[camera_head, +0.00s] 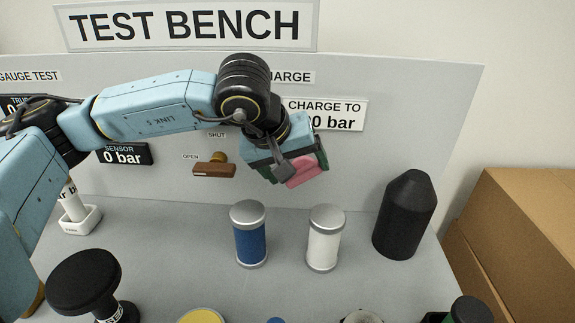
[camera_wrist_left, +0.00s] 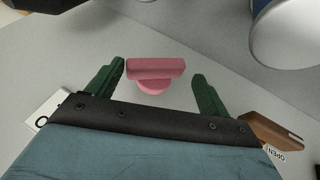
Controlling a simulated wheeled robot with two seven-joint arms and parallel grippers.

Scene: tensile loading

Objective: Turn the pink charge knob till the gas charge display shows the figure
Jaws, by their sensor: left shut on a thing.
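The pink charge knob (camera_head: 306,172) is on the upright grey panel, partly covered by my left gripper (camera_head: 298,168) in the head view. In the left wrist view the knob (camera_wrist_left: 155,70) has a wide bar-shaped grip and lies between the two green fingers. My left gripper (camera_wrist_left: 157,80) is shut on it, though a gap shows beside the right finger. A sign (camera_head: 338,105) reads "CHARGE TO" with a figure ending in "0 bar"; my wrist hides its first part. The gas charge display is not readable, with my arm across that area. My right gripper is not in view.
A brown valve handle (camera_head: 213,170) sits left of the knob, between OPEN and SHUT labels. A sensor display (camera_head: 124,154) reads 0 bar. A blue cylinder (camera_head: 250,240), a white cylinder (camera_head: 323,245) and a black pointed cylinder (camera_head: 404,215) stand on the bench below. Cardboard boxes (camera_head: 520,240) are at right.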

